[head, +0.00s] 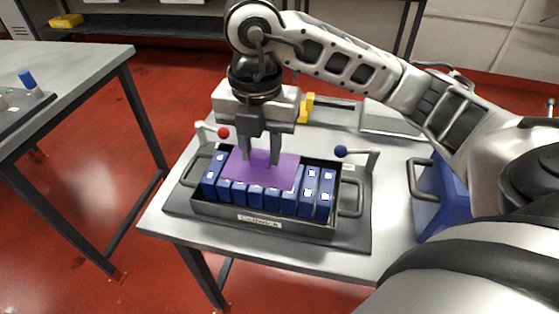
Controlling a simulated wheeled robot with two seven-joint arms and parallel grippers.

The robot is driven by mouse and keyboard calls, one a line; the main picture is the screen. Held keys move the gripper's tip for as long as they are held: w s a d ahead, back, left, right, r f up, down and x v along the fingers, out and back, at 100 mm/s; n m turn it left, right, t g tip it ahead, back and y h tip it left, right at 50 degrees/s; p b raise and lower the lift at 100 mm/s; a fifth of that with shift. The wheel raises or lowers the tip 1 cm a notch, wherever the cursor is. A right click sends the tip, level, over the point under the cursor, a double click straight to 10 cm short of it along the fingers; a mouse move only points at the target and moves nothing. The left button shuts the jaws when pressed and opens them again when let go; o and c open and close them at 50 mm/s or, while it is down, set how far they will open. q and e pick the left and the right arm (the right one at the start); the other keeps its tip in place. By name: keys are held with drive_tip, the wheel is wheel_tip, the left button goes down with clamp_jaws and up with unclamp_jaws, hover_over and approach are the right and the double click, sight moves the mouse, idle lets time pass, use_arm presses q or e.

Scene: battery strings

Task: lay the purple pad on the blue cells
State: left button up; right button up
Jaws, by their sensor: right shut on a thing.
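The purple pad (285,170) lies flat over the middle blue cells (256,197), or very close above them; I cannot tell if it touches all of them. The blue cells stand in a row in a dark tray (288,228) with a handle at each end. Cells at the left end and the right end show uncovered. My right gripper (260,163) points straight down over the tray, shut on the purple pad near its middle. The exact grip on the pad is too small to see. My left gripper is not in view.
A red-knobbed lever (223,133) stands behind the tray's left side and a blue-knobbed lever (341,151) behind its right. A blue container (437,195) is right of the table (160,222). Another table (70,75) stands at the left, with red floor between.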

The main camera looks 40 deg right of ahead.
drive_tip(key=d+f, duration=0.1)
drive_tip(key=d, duration=0.1)
drive_tip(key=w+d+f, duration=0.1)
drive_tip(key=f, duration=0.1)
drive_tip(key=w+d+f, duration=0.1)
drive_tip(key=d+f, duration=0.1)
drive_tip(key=shift+d+f, duration=0.1)
drive_tip(key=shift+d, duration=0.2)
drive_tip(key=shift+w+d+f, duration=0.25)
drive_tip(key=shift+d+f, duration=0.1)
drive_tip(key=shift+f, duration=0.15)
drive_tip(key=f, duration=0.2)
drive_tip(key=f+p, duration=0.1)
drive_tip(key=shift+w+d+f, duration=0.1)
drive_tip(key=shift+d, duration=0.2)
drive_tip(key=shift+f, duration=0.35)
drive_tip(key=shift+f, duration=0.15)
drive_tip(key=o, duration=1)
